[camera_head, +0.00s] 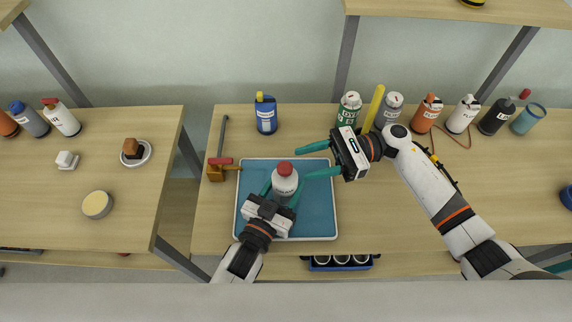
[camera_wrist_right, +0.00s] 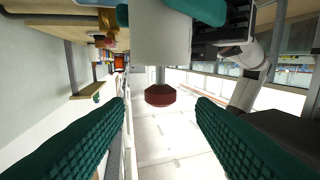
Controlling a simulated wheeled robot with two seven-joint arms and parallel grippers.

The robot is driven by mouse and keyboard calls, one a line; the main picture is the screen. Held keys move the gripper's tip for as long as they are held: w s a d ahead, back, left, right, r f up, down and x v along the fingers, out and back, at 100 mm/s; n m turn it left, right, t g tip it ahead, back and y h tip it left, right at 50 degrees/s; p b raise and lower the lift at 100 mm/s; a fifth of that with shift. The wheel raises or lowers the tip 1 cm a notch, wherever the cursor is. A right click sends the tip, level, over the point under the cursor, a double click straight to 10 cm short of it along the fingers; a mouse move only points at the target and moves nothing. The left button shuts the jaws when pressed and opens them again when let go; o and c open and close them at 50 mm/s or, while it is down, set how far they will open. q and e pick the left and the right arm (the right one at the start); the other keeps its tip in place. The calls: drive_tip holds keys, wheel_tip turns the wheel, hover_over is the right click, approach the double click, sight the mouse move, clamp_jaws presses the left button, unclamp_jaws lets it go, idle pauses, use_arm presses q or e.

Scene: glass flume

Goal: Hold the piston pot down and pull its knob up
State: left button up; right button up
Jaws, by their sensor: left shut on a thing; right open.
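The piston pot (camera_head: 285,185) is a white cylinder with a red knob (camera_head: 286,168) on top. It stands upright on a blue tray (camera_head: 318,222). My left gripper (camera_head: 281,190) is shut on the pot's body from the front, with a teal finger on each side. My right gripper (camera_head: 303,161) is open and empty, just right of the knob, fingers pointing left. In the right wrist view the picture is upside down: the pot (camera_wrist_right: 160,35) is at the top, and the red knob (camera_wrist_right: 160,95) shows between the open fingertips on a short grey stem.
A hammer-like tool (camera_head: 220,162) lies left of the tray. Behind stand a blue bottle (camera_head: 266,116), a green-and-white can (camera_head: 348,108), a yellow rod (camera_head: 375,105) and other bottles. A blue crate (camera_head: 340,265) sits in front. The table right of the tray is mostly clear.

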sight(292, 166)
drive_tip(key=x, duration=0.6)
drive_tip(key=shift+c, duration=0.4)
drive_tip(key=shift+d, duration=0.1)
clamp_jaws()
